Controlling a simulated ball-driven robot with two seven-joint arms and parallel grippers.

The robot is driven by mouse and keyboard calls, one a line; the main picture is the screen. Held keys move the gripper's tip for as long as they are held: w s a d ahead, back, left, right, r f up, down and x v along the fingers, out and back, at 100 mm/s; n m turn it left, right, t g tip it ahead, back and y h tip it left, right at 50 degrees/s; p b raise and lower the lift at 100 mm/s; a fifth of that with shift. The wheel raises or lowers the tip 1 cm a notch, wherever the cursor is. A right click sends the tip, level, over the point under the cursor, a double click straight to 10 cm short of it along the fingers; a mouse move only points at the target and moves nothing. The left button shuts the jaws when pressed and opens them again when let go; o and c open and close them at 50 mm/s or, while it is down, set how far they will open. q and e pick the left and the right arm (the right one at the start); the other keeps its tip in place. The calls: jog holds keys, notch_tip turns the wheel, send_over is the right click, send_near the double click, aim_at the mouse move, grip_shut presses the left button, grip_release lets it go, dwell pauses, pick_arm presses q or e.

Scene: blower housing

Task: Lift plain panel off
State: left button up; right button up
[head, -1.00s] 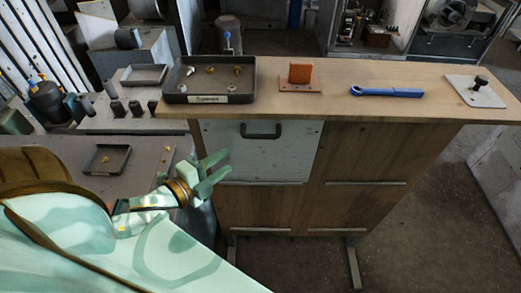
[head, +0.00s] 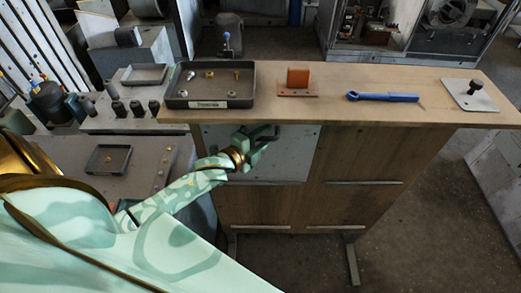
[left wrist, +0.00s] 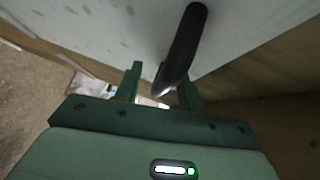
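The plain panel (head: 292,162) is a light grey sheet on the upper left front of the wooden cabinet, in place below the worktop. Its dark bar handle (left wrist: 184,45) shows large in the left wrist view, and the panel's grey face (left wrist: 90,30) lies behind it. My left gripper (head: 266,137) is at the handle and hides most of it in the head view. In the left wrist view my left gripper's two fingers (left wrist: 162,88) are apart, with the handle's near end between them. I cannot tell whether either finger touches it. My right gripper is in neither view.
On the worktop (head: 330,105) stand a dark tray (head: 208,102) with small hardware, an orange block (head: 298,78), a blue tool (head: 385,97) and a pale plate with a black knob (head: 470,95). A side bench with a small tray (head: 108,160) is at left.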

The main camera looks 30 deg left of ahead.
pick_arm(q)
jog(key=shift+s, duration=0.15)
grip_shut()
jog(key=shift+r, duration=0.1)
jog(key=shift+s+a+r, duration=0.1)
jog(key=shift+s+r, duration=0.2)
jog(key=shift+r, duration=0.05)
jog(key=s+d+r, duration=0.1)
jog(key=s+r, duration=0.2)
jog(key=s, duration=0.7)
jog(key=s+d+r, duration=0.1)
jog(key=s+r, duration=0.3)
jog(key=s, duration=0.6)
jog(key=shift+r, duration=0.15)
jog(key=shift+a, duration=0.1)
